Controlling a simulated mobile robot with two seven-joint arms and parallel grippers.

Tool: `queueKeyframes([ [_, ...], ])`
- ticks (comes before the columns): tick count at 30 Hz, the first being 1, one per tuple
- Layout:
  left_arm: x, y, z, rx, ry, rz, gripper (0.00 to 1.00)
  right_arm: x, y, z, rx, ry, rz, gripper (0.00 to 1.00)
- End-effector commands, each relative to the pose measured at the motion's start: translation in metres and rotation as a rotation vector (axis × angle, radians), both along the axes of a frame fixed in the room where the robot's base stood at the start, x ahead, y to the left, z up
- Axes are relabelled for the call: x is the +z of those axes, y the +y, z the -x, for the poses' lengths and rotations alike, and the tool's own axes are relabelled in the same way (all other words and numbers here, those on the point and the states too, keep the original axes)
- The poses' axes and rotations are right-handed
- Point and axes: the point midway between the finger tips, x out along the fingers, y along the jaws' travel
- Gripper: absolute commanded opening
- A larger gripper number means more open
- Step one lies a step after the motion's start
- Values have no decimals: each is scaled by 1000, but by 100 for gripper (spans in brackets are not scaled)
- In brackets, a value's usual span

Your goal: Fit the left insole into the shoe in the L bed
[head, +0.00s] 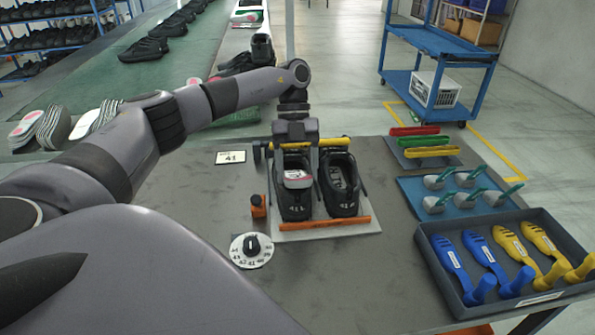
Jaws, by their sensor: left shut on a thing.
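Two black shoes stand side by side in a holder on the grey table: the left shoe (294,206) and the right shoe (343,196), with white marks at their near ends. The holder's plate (310,235) has an orange bar along its front. My left gripper (296,163) is over the left shoe, pointing down, shut on an insole (298,180). The insole's pale end with a pink patch shows at the left shoe's opening. The rest is hidden by the gripper and shoe, and I cannot tell how deep it sits. My right gripper is not in view.
A size 41 card (231,157), a dial (251,250) and an orange block (258,206) lie left of the holder. On the right are coloured bars (425,141), a blue mat (450,211) with several tools, and a grey tray (470,309) with blue and yellow pieces.

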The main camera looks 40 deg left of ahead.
Motion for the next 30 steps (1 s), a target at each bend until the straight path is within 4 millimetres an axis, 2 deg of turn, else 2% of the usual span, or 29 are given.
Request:
queueKeyframes([
  [18, -17, 32, -27, 2, -33, -40, 35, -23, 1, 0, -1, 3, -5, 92],
  [26, -22, 45, -37, 1, -47, -56, 35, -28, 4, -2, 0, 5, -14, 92],
  [30, -27, 45, -35, -2, -71, -90, 35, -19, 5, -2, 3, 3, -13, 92],
])
